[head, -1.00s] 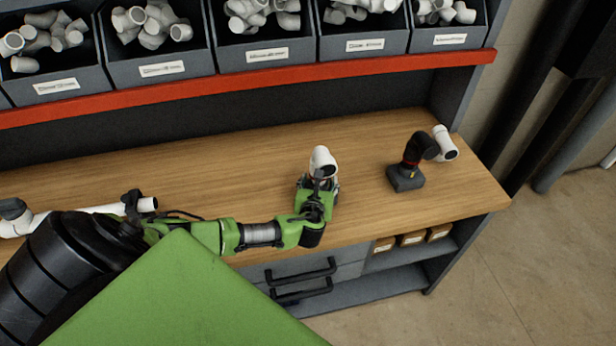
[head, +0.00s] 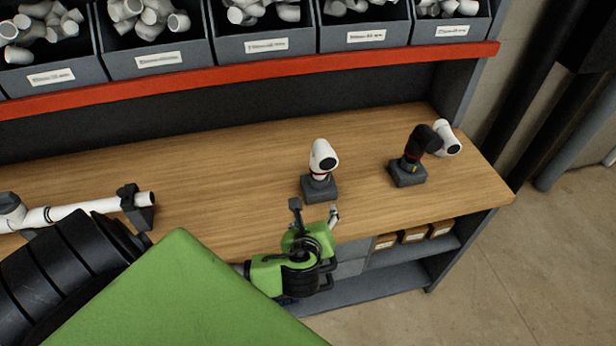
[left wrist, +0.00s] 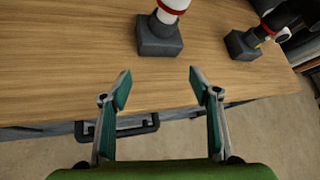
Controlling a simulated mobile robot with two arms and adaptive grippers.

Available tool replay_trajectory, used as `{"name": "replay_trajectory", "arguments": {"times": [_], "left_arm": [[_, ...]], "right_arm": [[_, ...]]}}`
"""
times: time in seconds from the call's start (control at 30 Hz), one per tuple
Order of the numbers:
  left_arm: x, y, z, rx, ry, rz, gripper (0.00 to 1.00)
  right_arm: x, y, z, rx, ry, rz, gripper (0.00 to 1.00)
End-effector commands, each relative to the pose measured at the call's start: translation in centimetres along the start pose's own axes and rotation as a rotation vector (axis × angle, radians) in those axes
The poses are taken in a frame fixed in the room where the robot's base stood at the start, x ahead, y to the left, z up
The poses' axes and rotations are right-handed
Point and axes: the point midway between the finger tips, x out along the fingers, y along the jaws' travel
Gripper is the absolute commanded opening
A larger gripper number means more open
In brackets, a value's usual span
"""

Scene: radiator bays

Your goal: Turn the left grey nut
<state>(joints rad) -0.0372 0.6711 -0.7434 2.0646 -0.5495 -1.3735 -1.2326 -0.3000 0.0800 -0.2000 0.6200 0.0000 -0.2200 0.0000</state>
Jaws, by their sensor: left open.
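My left gripper (head: 315,209) is open and empty over the front edge of the bench. Its fingers point toward a white elbow fitting (head: 322,156) with a red ring, upright on a grey block (head: 320,188). The gripper is apart from it. In the left wrist view the open fingers (left wrist: 158,78) show in front of the grey block (left wrist: 160,38), with a clear gap. A white pipe (head: 85,209) lies at the left, its end in a dark holder (head: 137,207). I cannot make out for certain which part is the left grey nut. My right gripper is not in view.
A black fitting (head: 421,141) with a white elbow (head: 447,140) stands on a second grey block (head: 407,173) at the right. Bins of white fittings line the shelf behind a red rail (head: 250,77). The wooden bench (head: 225,185) is clear between pipe and blocks.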

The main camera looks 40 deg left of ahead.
Motion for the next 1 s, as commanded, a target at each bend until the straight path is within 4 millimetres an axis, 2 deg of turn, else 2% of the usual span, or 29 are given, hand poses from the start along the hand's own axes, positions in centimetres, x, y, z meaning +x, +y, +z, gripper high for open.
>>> {"name": "replay_trajectory", "arguments": {"times": [0.07,0.23,1.0], "left_arm": [[-1.0,0.3,-1.5,-0.143,0.055,0.030,0.56],[-1.8,1.5,-4.7,-0.424,0.146,0.108,0.56],[1.1,8.2,-18.3,-1.108,0.306,0.423,0.56]], "right_arm": [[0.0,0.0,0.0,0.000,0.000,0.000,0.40],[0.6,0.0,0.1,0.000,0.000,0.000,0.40],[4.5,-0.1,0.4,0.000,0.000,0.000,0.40]]}}
